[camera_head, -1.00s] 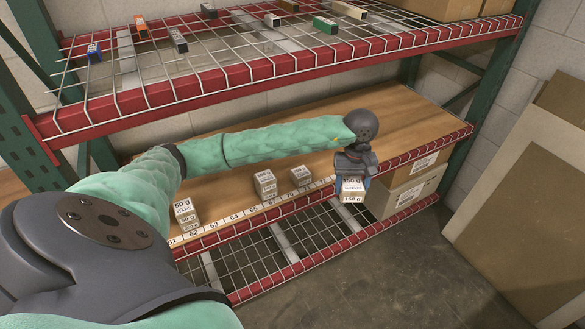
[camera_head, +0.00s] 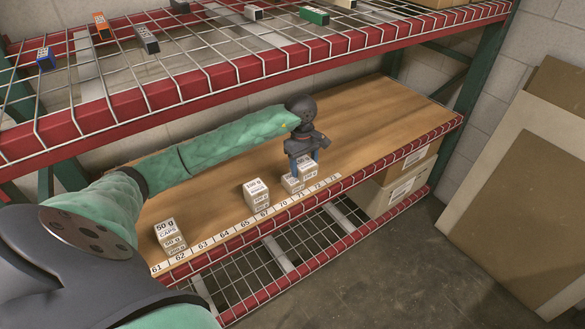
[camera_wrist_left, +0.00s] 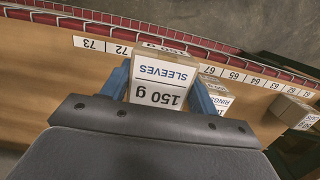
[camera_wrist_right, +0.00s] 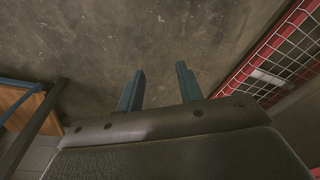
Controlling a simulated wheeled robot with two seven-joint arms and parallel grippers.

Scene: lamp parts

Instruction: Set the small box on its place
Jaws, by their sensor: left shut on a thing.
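The small box (camera_wrist_left: 163,82) is white-labelled and reads "150 g SLEEVES" in the left wrist view. My left gripper (camera_wrist_left: 163,90) is shut on it, with one blue finger on each side. My right gripper (camera_wrist_right: 160,88) is open and empty above the floor.
A number strip (camera_head: 245,226) runs along the shelf's front edge. The red wire rack (camera_head: 240,73) is above. The shelf's right part is clear.

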